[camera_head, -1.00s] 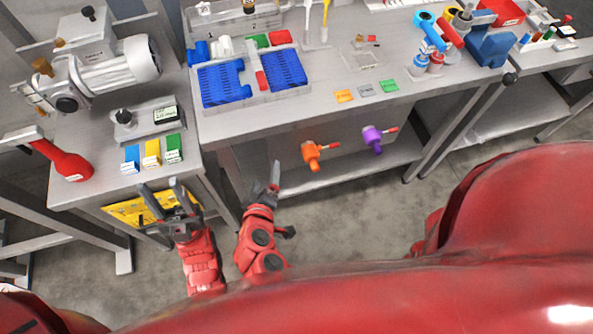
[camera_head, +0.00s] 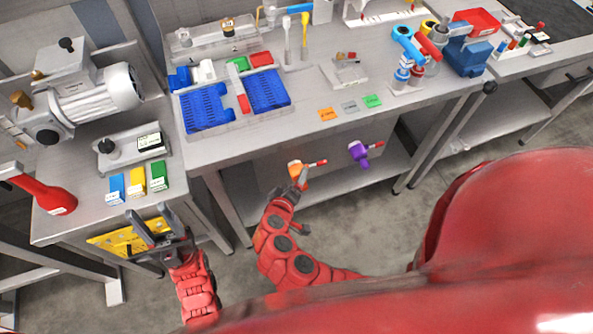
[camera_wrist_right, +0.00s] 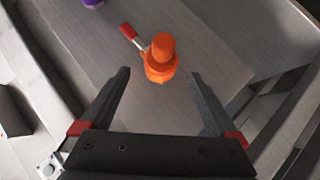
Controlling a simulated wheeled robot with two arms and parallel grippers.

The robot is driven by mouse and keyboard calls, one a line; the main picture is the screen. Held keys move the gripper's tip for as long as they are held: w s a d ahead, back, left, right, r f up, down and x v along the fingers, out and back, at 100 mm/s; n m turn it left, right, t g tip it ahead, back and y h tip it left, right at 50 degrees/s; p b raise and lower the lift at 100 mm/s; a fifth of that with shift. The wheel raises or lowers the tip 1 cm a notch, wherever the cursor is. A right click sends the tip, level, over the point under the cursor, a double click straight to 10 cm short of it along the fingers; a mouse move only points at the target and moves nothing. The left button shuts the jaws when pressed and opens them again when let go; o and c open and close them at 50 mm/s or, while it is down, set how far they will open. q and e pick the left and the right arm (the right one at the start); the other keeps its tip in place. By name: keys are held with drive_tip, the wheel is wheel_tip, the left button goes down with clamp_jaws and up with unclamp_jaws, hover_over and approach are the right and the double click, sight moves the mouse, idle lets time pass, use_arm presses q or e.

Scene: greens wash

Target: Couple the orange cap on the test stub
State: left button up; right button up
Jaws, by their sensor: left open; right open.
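An orange fitting (camera_head: 297,170) with a short red-tipped handle projects from the front panel of the middle bench. It also shows in the right wrist view (camera_wrist_right: 160,60), ahead of the fingertips. A purple fitting (camera_head: 359,152) with a red handle is to its right on the same panel. My right gripper (camera_head: 301,180) is close to the orange fitting and partly overlaps it in the head view. In the right wrist view the right gripper (camera_wrist_right: 160,78) is open, with nothing held between its fingers. My left gripper (camera_head: 151,228) is open and empty beside the left bench. I cannot tell which part is the stub.
The bench top's front edge (camera_head: 290,132) lies above the fittings, and a lower shelf (camera_head: 330,185) lies below. A yellow panel (camera_head: 125,238) is on the left bench's front near my left gripper. Orange, grey and green tags (camera_head: 349,107) lie along the bench edge.

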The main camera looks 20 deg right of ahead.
sight(297, 173)
drive_tip(key=shift+p+x, duration=0.35)
drive_tip(key=shift+x, duration=2.25)
clamp_jaws()
drive_tip(key=shift+s+f, duration=0.1)
drive_tip(key=shift+s, duration=0.1)
drive_tip(key=shift+s+b, duration=1.1)
drive_tip(key=shift+s, duration=1.6)
drive_tip(key=shift+s, duration=0.1)
